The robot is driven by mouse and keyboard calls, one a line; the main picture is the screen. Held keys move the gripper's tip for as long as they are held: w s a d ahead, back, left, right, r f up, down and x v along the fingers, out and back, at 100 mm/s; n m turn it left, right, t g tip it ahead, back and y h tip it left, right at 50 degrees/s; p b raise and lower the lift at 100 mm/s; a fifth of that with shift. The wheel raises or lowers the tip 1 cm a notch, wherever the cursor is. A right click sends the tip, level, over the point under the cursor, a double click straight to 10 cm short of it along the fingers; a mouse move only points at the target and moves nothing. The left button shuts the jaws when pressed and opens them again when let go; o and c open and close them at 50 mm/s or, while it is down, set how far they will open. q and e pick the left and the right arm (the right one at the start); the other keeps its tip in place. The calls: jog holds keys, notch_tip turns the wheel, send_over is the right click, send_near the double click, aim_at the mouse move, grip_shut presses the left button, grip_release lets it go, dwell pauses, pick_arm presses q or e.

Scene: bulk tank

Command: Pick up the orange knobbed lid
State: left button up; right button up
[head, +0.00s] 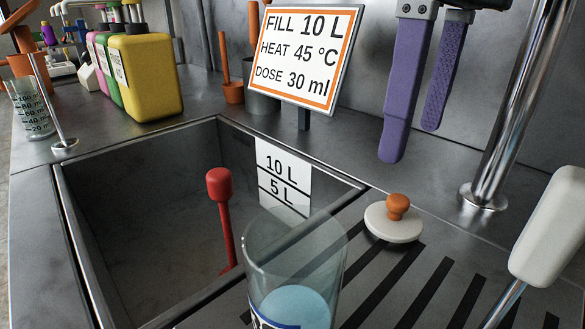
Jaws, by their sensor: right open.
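The lid (394,224) is a pale disc with a round orange knob (398,206) on top. It lies flat on the black-striped drainboard right of the tank, behind the clear cylinder. My right gripper (412,138) has two purple fingers that hang down from the top of the head view. Its fingers are apart with nothing between them. The fingertips appear above the lid in the picture, not touching it. My left gripper is not in view.
A clear cylinder (290,255) with blue contents stands in front. The sunken tank (150,170) holds a red-handled tool (219,188). A sign (307,55) stands behind. A steel post (505,130) and a white-handled tool (555,230) flank the lid's right. Coloured jugs (147,75) stand back left.

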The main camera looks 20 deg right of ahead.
aim_at(399, 198)
jog(key=f, duration=0.3)
jog(key=shift+d+f, duration=0.25)
jog(key=shift+d, duration=0.1)
jog(key=f, duration=0.3)
jog(key=f+b, duration=0.1)
jog(key=f, duration=0.2)
jog(key=shift+w+a+f, duration=0.1)
jog(key=shift+w+f, duration=0.05)
jog(key=shift+w, duration=0.05)
jog(key=c, duration=1.2)
jog(key=shift+c, duration=0.2)
